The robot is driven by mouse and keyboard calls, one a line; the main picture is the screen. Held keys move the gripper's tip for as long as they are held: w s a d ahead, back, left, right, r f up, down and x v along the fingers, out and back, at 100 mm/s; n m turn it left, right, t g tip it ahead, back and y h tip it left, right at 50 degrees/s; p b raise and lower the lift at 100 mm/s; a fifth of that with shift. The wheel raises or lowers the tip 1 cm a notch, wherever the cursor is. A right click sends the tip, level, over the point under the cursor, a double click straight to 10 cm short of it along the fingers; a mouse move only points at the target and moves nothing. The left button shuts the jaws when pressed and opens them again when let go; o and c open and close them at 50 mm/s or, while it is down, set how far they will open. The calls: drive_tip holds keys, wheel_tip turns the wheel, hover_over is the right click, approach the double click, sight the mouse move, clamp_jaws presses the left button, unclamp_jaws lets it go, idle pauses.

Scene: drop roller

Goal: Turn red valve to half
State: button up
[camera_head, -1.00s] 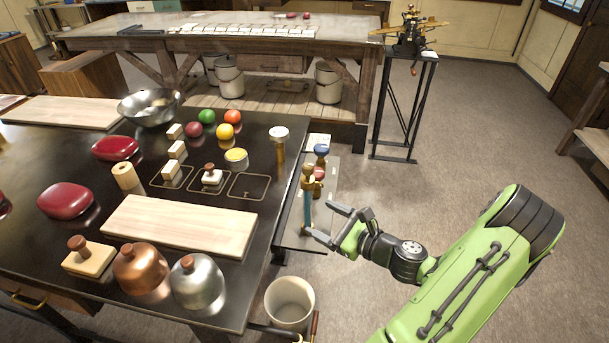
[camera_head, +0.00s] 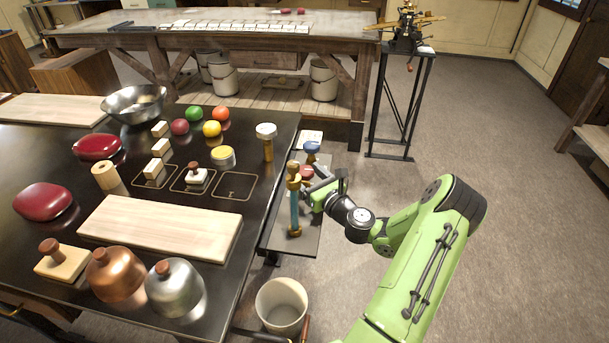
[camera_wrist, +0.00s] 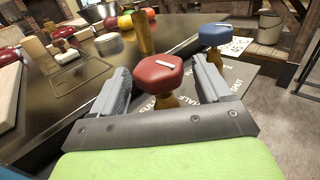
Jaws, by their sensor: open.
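The red valve (camera_wrist: 159,74) is a faceted knob on a brass stem with a white bar on top. In the wrist view it stands between the two open fingers of my gripper (camera_wrist: 160,92), with gaps visible on both sides. In the head view the red valve (camera_head: 306,172) is partly hidden by my gripper (camera_head: 315,180). Printed letters, partly covered, show on the grey plate (camera_wrist: 238,82) around the valve, with "HALF" readable near the stem. The white bar lies roughly crosswise in the wrist view.
A blue valve (camera_head: 311,148) stands just behind the red one. The black table (camera_head: 262,205) edge runs along the left. A white bucket (camera_head: 281,306) is on the floor below.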

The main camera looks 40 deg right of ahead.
drive_tip(key=shift+w+d, duration=0.1)
drive_tip(key=shift+w, duration=0.45)
drive_tip(key=c, duration=1)
drive_tip(key=shift+o, duration=0.2)
